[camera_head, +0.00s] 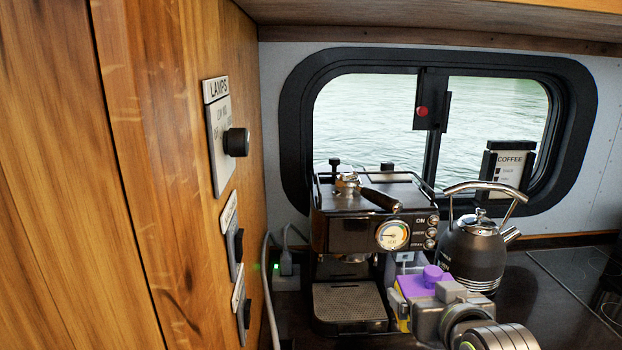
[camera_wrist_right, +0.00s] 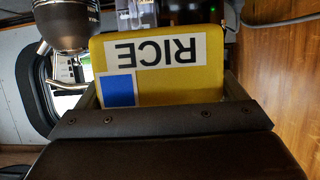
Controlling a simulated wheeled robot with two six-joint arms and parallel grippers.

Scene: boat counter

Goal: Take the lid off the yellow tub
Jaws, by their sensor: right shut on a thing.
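The yellow tub (camera_wrist_right: 180,85) fills the middle of the right wrist view, with an upside-down RICE label and a blue square on its face. In the head view only a strip of the tub (camera_head: 402,324) shows, left of my right gripper (camera_head: 440,300). The purple lid (camera_head: 410,286) with its round knob (camera_head: 433,272) is on top of the tub. My right gripper is shut on the tub, with a finger at each side, and hides much of it. I cannot tell whether the tub touches the counter. My left gripper is out of view.
A coffee machine (camera_head: 345,225) stands just behind and left of the tub. A dark kettle (camera_head: 474,250) stands close behind on the right. A wooden wall (camera_head: 170,180) with switches bounds the left side. Dark counter (camera_head: 535,290) is clear at the right.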

